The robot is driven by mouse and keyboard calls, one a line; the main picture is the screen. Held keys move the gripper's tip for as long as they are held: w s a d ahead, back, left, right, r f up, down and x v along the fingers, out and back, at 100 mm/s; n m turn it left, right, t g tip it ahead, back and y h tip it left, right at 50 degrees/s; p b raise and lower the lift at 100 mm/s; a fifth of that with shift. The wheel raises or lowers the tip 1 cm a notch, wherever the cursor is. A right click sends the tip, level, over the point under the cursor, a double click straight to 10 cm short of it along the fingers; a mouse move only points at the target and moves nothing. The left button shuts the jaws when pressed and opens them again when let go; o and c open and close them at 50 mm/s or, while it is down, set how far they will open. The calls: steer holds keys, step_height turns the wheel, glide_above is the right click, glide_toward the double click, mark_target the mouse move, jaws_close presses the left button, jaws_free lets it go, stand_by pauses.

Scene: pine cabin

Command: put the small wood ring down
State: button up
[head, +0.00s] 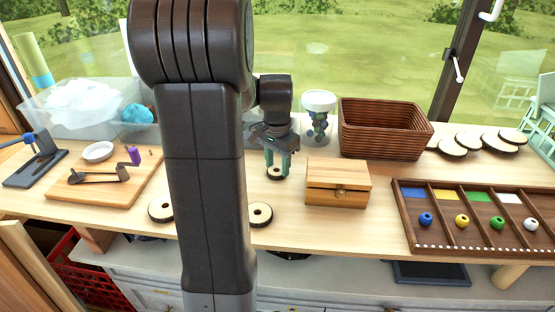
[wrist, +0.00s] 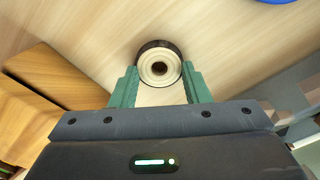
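The small wood ring (head: 275,173) is a pale disc with dark bark edge and a dark centre hole. In the wrist view the small wood ring (wrist: 159,68) sits between the green fingertips, which meet its sides. My gripper (head: 277,168) points down over the table, left of the wooden box; it also shows in the wrist view (wrist: 160,75). It is shut on the ring. The ring is at or just above the tabletop; I cannot tell whether it touches.
A wooden box (head: 338,183) stands close right of my gripper. Larger wood rings lie at the front edge, one (head: 260,214) right of my arm and one (head: 160,208) left. A wicker basket (head: 385,128), a jar (head: 319,115) and a sorting tray (head: 480,250) stand right.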

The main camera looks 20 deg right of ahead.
steer(key=o, duration=0.4)
steer(key=shift+r, duration=0.15)
step_height(320, 180, up, 12)
steer(key=shift+r, duration=0.1)
stand_by(0.3)
